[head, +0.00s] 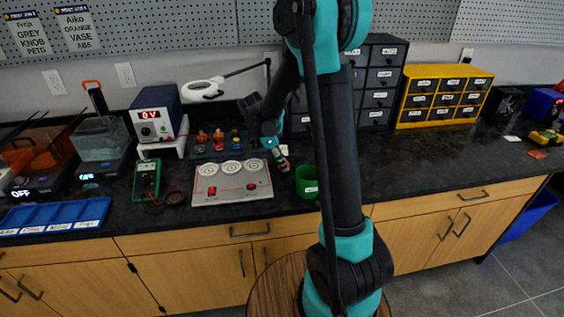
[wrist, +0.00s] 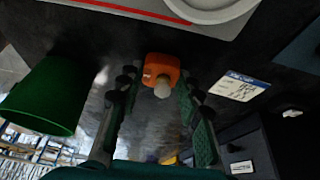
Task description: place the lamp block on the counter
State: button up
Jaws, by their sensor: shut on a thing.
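The lamp block (wrist: 165,68), a small orange block with a pale bulb, sits between the fingertips of my gripper (wrist: 160,85) in the wrist view. My gripper is shut on it. In the head view my gripper (head: 281,160) hangs over the black counter (head: 400,160), between the grey panel with round dials (head: 232,190) and the green cup (head: 306,183). The block is too small to make out clearly in the head view. I cannot tell whether it touches the counter.
The green cup also shows close by in the wrist view (wrist: 45,95), as does a white label card (wrist: 238,86). A row of small coloured blocks (head: 217,140) stands behind the panel. Yellow drawers (head: 440,97) stand back right. The counter right of the cup is clear.

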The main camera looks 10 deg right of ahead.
jog(key=shift+f, duration=0.15)
jog(key=o, duration=1)
jog(key=shift+o, duration=0.2)
jog(key=v, duration=1.2)
